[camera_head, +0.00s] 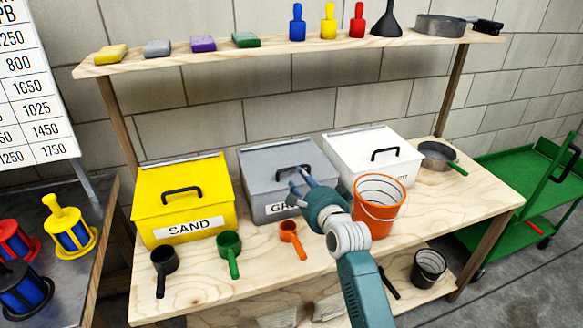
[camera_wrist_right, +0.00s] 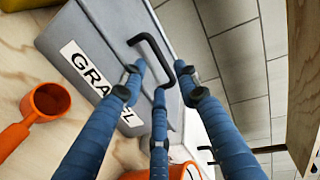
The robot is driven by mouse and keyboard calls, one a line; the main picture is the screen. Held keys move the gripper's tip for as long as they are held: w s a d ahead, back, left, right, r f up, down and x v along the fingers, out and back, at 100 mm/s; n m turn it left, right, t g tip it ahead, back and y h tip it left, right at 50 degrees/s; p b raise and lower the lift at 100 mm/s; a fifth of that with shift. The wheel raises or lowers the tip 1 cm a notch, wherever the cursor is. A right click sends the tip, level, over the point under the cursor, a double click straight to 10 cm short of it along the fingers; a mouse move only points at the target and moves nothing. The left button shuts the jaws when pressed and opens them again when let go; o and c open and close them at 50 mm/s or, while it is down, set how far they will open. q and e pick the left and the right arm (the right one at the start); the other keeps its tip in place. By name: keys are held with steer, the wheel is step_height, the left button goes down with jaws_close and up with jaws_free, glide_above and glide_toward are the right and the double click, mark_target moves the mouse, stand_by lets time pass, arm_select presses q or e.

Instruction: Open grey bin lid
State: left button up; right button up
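The grey bin (camera_head: 258,190) stands in the middle of the bench with its lid (camera_head: 262,160) closed. A black bar handle (camera_head: 293,169) is on the lid; it also shows in the wrist view (camera_wrist_right: 148,44). The bin's label (camera_wrist_right: 88,75) is partly covered by a finger. My right gripper (camera_head: 302,184) is at the front of the lid by the handle. In the wrist view, its blue fingers (camera_wrist_right: 162,80) are spread, with the handle's lower end showing between their tips. I cannot tell whether they touch it. My left gripper is not in view.
A yellow sand bin (camera_head: 160,210) stands left of the grey bin, a white bin (camera_head: 350,150) right. An orange bucket (camera_head: 379,212) is close beside my right gripper. Several scoops, including an orange one (camera_head: 289,232), lie along the front. A shelf (camera_head: 270,50) runs above.

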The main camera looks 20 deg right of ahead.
mark_target(293, 169)
steer(key=w, duration=0.2)
steer(key=w+f, duration=0.1)
steer(key=w, duration=0.2)
steer(key=shift+w+a, duration=0.1)
steer(key=shift+w, duration=0.05)
steer(key=shift+w+f, duration=0.2)
steer(key=shift+w, duration=0.45)
steer(key=shift+w+f, duration=0.15)
steer(key=shift+w, duration=0.65)
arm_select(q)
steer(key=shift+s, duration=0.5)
arm_select(e)
jaws_close()
